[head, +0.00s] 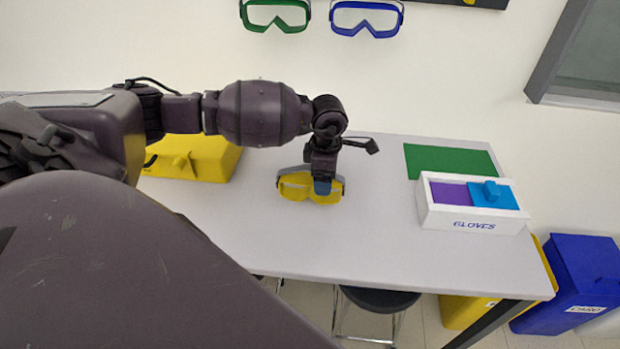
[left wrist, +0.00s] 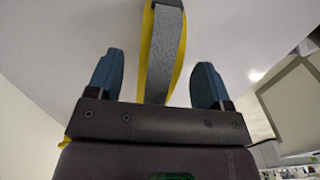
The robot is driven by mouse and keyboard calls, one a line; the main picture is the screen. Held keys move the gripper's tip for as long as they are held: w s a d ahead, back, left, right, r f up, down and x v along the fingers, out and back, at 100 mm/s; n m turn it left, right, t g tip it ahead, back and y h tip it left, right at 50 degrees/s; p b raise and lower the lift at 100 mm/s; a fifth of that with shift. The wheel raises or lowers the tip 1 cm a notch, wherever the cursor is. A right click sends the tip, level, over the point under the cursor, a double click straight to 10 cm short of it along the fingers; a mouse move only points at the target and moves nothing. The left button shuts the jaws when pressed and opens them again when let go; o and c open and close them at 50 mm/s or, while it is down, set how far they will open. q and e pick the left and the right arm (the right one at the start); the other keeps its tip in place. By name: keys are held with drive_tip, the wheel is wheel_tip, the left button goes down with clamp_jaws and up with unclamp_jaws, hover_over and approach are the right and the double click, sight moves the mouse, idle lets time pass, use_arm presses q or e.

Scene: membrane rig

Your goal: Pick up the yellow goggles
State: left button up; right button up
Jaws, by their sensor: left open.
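The yellow goggles (head: 297,188) with a grey strap lie on the white table, near its middle. My left gripper (head: 322,186) is over their right part and hides some of them. In the left wrist view, my left gripper (left wrist: 156,82) is open, with its two blue fingers on either side of the grey strap and yellow edge of the goggles (left wrist: 163,55). A gap shows between each finger and the strap. My right gripper is in neither view.
A yellow box (head: 208,158) stands left on the white table (head: 375,240). A white gloves box (head: 470,224) and a green mat (head: 450,161) are on the right. Green goggles (head: 275,27) and blue goggles (head: 367,31) hang on the wall. A dark stool (head: 380,299) and blue bin (head: 580,275) stand below.

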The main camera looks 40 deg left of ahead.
use_arm(q)
drive_tip(key=shift+f, duration=0.8)
drive_tip(key=c, duration=1)
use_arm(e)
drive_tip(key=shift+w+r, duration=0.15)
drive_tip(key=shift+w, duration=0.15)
use_arm(q)
drive_tip(key=shift+r, duration=0.1)
